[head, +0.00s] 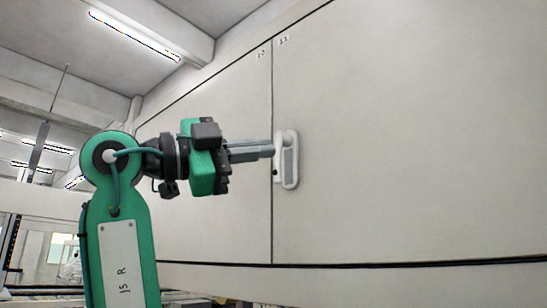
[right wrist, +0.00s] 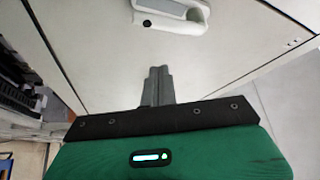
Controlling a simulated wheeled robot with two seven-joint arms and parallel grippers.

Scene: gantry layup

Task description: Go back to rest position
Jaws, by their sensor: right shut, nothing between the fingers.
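My right gripper (head: 268,150) is raised in front of a large pale panel wall, its fingers pointing right toward a white handle (head: 289,160). There the white handle (right wrist: 172,14) lies beyond the fingertips, with a visible gap. My left gripper is in neither view.
The panel wall (head: 400,130) fills the right and middle of the head view, with a vertical seam beside the handle and labels near the top. A ceiling lamp (head: 135,33) hangs at upper left. Shelving or framework (right wrist: 25,90) shows at the left in the wrist view.

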